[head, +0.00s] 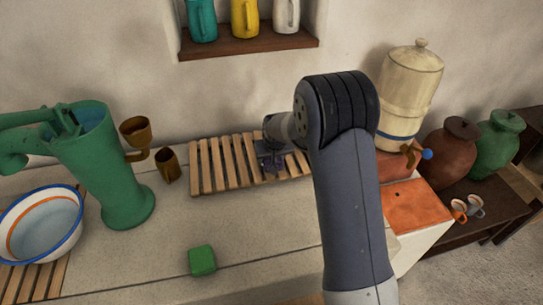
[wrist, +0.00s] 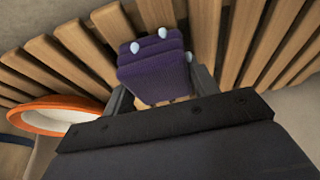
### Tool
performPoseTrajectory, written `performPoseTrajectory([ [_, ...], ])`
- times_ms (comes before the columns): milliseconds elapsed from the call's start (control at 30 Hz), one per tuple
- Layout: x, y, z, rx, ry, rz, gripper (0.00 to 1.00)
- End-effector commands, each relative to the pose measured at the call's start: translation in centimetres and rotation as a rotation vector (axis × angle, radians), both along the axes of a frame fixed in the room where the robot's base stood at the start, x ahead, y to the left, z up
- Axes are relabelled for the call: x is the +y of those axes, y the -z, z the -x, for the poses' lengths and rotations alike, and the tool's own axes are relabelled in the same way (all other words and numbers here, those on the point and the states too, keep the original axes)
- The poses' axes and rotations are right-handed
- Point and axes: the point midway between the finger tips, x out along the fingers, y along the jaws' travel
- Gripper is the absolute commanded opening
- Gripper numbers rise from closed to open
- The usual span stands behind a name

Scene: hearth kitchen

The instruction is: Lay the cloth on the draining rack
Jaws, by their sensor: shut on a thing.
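The cloth (wrist: 155,78) is a small folded purple pad with pale spots. In the wrist view it sits between the two fingers of my gripper (wrist: 162,88), which is shut on it. Wooden slats of the draining rack (wrist: 70,42) lie behind it. In the head view the draining rack (head: 215,165) lies on the counter against the wall. My gripper (head: 270,163) is over its right half, with a small dark purple bit of the cloth showing. My arm hides the rack's right end. I cannot tell whether the cloth touches the slats.
A green jug-like pump (head: 105,165), a brown cup (head: 168,165) and an enamel bowl (head: 42,225) stand left. A green block (head: 202,260) lies in front. A cream dispenser (head: 408,95) stands right. An orange-rimmed white round thing (wrist: 58,114) shows in the wrist view.

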Motion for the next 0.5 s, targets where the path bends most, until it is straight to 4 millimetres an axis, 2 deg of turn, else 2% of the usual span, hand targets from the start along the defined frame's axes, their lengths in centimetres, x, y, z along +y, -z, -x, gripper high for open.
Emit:
performPoseTrajectory([
  [233,0.01,0.31,-0.04,-0.002,0.000,0.000,0.30],
  [267,0.00,0.31,-0.02,-0.001,0.000,0.000,0.56],
  [500,0.00,0.17,-0.01,-0.001,0.000,0.000,0.76],
])
